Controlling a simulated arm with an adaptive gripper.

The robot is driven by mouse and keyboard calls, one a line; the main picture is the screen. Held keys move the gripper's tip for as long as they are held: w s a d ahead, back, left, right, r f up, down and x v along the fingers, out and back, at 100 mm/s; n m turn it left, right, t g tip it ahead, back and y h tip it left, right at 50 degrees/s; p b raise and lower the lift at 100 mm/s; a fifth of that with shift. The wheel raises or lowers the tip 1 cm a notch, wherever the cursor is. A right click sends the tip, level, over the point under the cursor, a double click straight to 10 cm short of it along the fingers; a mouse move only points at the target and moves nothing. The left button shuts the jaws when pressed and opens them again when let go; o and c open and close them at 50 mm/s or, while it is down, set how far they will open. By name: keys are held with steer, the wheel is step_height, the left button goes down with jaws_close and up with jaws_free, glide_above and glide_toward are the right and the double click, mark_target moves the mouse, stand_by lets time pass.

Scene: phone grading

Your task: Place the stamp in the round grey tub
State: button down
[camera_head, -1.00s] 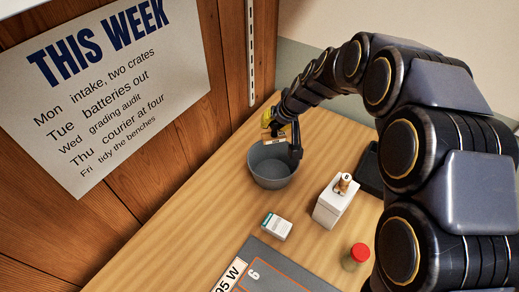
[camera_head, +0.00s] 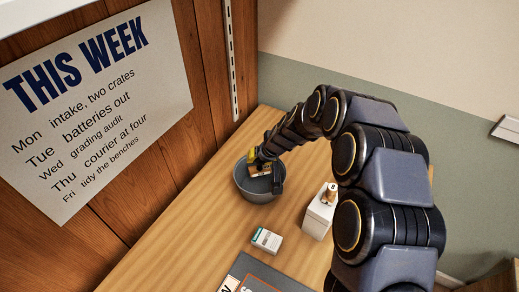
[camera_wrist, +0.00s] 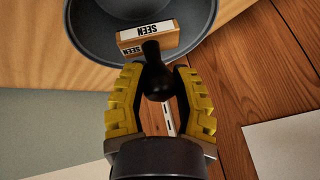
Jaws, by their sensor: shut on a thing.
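The round grey tub (camera_head: 247,194) stands on the wooden bench near the wall. My gripper (camera_head: 265,167) is over its opening, low near the rim. It is shut on the black handle of the stamp (camera_wrist: 150,38), a wooden block labelled SEEN. In the wrist view the yellow-padded fingers of my gripper (camera_wrist: 159,100) flank the handle, and the stamp block overlaps the inside of the tub (camera_wrist: 95,35). I cannot tell whether the stamp touches the tub floor.
A small white and teal box (camera_head: 267,240) lies in front of the tub. A white block with a small item on top (camera_head: 319,215) stands to the right. A dark mat (camera_head: 262,272) is at the front. A poster (camera_head: 95,100) hangs on the wooden wall.

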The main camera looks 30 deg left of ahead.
steer(key=shift+f, duration=0.9)
steer(key=c, duration=0.7)
jaws_free()
steer(key=shift+c, duration=0.2)
steer(key=shift+r, duration=0.1)
step_height(320, 180, up, 7)
steer(key=shift+f, duration=0.1)
